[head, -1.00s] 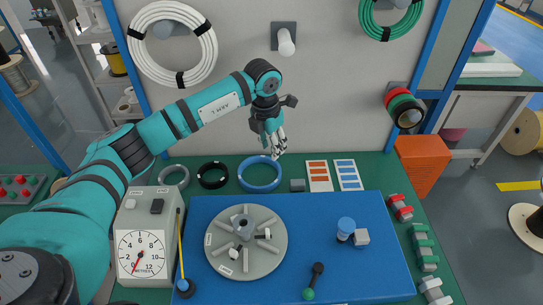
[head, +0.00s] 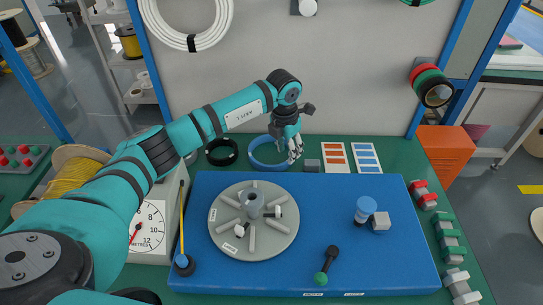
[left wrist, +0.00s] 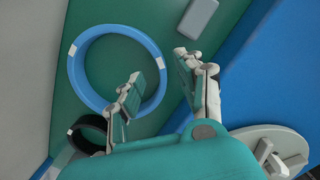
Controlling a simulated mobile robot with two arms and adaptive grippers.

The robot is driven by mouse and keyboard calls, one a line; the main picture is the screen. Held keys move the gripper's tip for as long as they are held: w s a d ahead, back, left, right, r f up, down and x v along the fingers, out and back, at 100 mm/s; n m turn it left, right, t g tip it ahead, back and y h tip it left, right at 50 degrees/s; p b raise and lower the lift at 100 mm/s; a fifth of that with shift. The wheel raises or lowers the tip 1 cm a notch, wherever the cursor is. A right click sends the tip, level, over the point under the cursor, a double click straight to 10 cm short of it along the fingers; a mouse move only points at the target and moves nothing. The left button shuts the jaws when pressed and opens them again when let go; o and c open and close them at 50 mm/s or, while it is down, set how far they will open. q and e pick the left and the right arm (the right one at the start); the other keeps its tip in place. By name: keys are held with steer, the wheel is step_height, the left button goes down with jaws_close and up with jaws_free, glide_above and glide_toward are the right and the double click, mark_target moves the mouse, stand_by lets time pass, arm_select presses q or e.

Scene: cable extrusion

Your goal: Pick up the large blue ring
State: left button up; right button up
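The large blue ring (head: 253,157) lies flat on the green bench top at the back, behind the blue board. My left gripper (head: 291,158) is at the ring's right side in the head view and hides part of it. In the left wrist view the blue ring (left wrist: 76,72) shows white marks. There my left gripper (left wrist: 158,72) is open and empty, one finger over the ring's opening and the other outside, with the rim between them. I cannot tell how high the fingertips are above the bench. My right gripper is not in view.
A black ring (head: 222,163) lies left of the blue ring. A small grey block (head: 312,166) and label cards (head: 335,157) lie to the right. The blue board (head: 345,235) in front carries a round grey disc (head: 225,238) with pegs. A panel (head: 330,75) stands behind.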

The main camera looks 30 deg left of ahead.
arm_select(q)
step_height(320, 180, down, 5)
steer(key=b, duration=0.3)
steer(key=shift+r, duration=0.15)
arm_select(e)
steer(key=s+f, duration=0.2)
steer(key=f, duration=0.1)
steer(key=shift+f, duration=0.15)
arm_select(q)
jaws_close()
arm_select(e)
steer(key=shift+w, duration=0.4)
